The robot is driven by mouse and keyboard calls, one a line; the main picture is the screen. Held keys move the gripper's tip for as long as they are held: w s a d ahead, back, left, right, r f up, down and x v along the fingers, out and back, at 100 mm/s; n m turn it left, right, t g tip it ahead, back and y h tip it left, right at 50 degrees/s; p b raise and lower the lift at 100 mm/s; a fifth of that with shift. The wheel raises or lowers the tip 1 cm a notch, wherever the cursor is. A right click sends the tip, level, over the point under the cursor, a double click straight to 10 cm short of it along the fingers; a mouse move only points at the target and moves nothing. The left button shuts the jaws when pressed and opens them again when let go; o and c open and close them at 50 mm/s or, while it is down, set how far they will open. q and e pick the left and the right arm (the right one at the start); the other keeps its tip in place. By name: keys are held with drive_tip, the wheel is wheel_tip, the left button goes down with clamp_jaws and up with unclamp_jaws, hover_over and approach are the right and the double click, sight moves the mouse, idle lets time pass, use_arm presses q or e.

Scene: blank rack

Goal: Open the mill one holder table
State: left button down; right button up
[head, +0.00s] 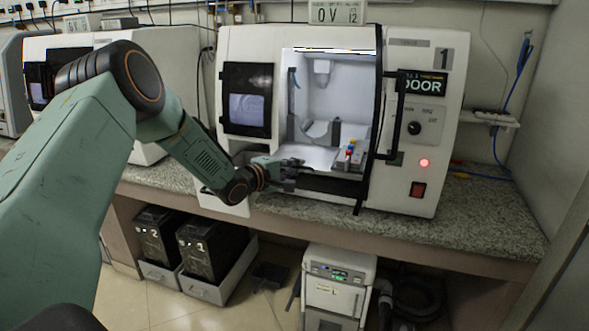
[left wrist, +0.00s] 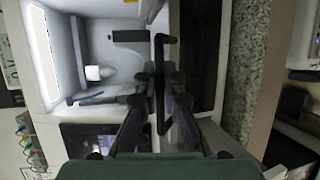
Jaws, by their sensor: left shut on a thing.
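Mill one (head: 440,150) is the white machine marked 1 on the counter, its chamber open to view. Inside are a pale, bare table surface (head: 312,157) and a small holder with red, yellow and blue parts (head: 350,155). My left gripper (head: 292,172) is at the lower front edge of the chamber. In the left wrist view its fingers (left wrist: 160,80) are closed on a black bar handle (left wrist: 160,52). The handle is mostly hidden behind my gripper in the head view. My right gripper is not in view.
A black upright door handle (head: 389,115) stands out right of the opening. A second white machine (head: 170,60) stands behind my left arm. Black bins (head: 205,250) and a white unit (head: 338,282) sit below.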

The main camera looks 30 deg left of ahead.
use_arm(q)
drive_tip(key=shift+w+a+f, duration=0.1)
drive_tip(key=shift+a, duration=0.05)
drive_tip(key=shift+s+r, duration=0.2)
drive_tip(key=shift+s, duration=0.05)
drive_tip(key=c, duration=1.8)
unclamp_jaws()
drive_tip(key=o, duration=0.3)
drive_tip(key=shift+f, duration=0.1)
drive_tip(key=shift+o, duration=0.3)
drive_tip(key=shift+w+f, duration=0.1)
drive_tip(key=shift+w, duration=0.05)
drive_tip(key=shift+s, duration=0.2)
